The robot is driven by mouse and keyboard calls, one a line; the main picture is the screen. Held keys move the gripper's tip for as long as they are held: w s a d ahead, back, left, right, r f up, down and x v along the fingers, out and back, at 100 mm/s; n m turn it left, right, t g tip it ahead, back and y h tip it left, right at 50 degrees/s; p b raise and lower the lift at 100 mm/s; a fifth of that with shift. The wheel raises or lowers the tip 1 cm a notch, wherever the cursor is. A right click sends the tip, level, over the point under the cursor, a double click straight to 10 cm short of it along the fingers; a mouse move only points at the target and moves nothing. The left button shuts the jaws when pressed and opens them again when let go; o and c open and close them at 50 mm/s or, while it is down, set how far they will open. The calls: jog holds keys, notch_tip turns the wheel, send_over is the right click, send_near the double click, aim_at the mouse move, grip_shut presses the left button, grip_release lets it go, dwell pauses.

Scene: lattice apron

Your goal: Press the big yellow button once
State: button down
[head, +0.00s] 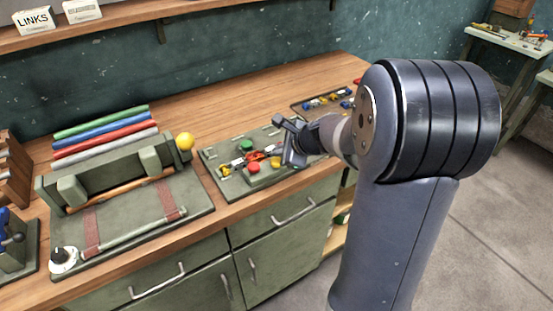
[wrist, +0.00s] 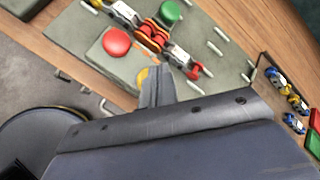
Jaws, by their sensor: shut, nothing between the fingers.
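The yellow button (head: 276,162) is on the grey-green board (head: 222,180) on the workbench, partly hidden by my gripper. In the wrist view only a yellow edge (wrist: 142,76) of it shows beside the fingers. My gripper (head: 286,158) is shut and empty, pointing down over the right part of the board, right by the yellow button. In the wrist view the fingertips (wrist: 157,72) overlap the button. I cannot tell whether they touch it. A red button (head: 253,167) and a green button (head: 246,145) are on the same board, to the left.
Red, silver and yellow linked pieces (wrist: 150,34) lie between the buttons. A yellow ball knob (head: 185,141) stands on the fixture at left. A tray of small coloured parts (head: 322,101) lies behind. Bare wooden bench (head: 240,97) shows behind the board.

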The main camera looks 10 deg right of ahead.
jog(key=shift+r+p, duration=2.25)
jog(key=shift+r, duration=0.35)
jog(key=shift+f, duration=0.1)
jog(key=shift+a, duration=0.1)
